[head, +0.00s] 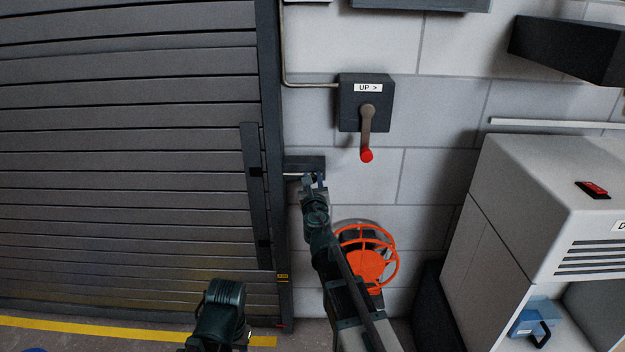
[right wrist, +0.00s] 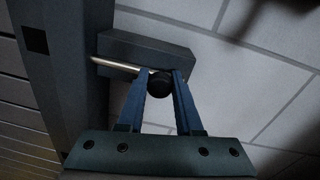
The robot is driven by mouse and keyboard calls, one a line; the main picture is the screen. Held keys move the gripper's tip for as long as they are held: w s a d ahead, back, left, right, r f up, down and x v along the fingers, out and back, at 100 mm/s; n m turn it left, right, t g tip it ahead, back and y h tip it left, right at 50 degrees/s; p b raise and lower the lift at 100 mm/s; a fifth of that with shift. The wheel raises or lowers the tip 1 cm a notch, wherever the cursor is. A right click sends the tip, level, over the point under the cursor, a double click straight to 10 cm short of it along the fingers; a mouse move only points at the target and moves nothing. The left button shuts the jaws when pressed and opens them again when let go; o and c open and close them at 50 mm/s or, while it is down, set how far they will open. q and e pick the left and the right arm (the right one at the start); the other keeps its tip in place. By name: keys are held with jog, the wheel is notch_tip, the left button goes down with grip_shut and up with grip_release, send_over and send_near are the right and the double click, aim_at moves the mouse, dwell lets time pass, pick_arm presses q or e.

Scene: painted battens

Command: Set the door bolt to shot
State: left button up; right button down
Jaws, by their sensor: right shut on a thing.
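The door bolt's dark housing (head: 305,162) is on the wall just right of the roller door's side rail. It shows in the right wrist view (right wrist: 150,48) with a pale metal rod (right wrist: 118,64) sticking out to the left, its tip at the dark rail. A black round knob (right wrist: 159,86) sits below the housing. My right gripper (head: 316,181) is shut on the knob, with one blue finger on each side in the right wrist view (right wrist: 162,84). The dark upright bar on the door (head: 250,145) has a square black hole (right wrist: 35,40). My left gripper's fingers do not show.
A grey crank box (head: 380,90) marked "UP >" with a red-knobbed handle hangs above right. An orange wheel (head: 367,262) is right of my right arm. A white cabinet (head: 545,190) stands at the right. The roller door (head: 120,150) fills the left.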

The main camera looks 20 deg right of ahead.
aim_at(297, 172)
dwell(0.7)
jog(key=a, duration=0.2)
jog(key=w+a, duration=0.1)
jog(key=a, duration=0.1)
jog(key=shift+w+a, duration=0.1)
jog(key=shift+a, duration=0.05)
jog(key=c, duration=0.6)
grip_release()
jog(key=shift+a, duration=0.1)
jog(key=shift+s, duration=0.65)
jog(key=v, duration=1.2)
jog(key=shift+s+a, duration=0.1)
jog(key=shift+s, duration=0.15)
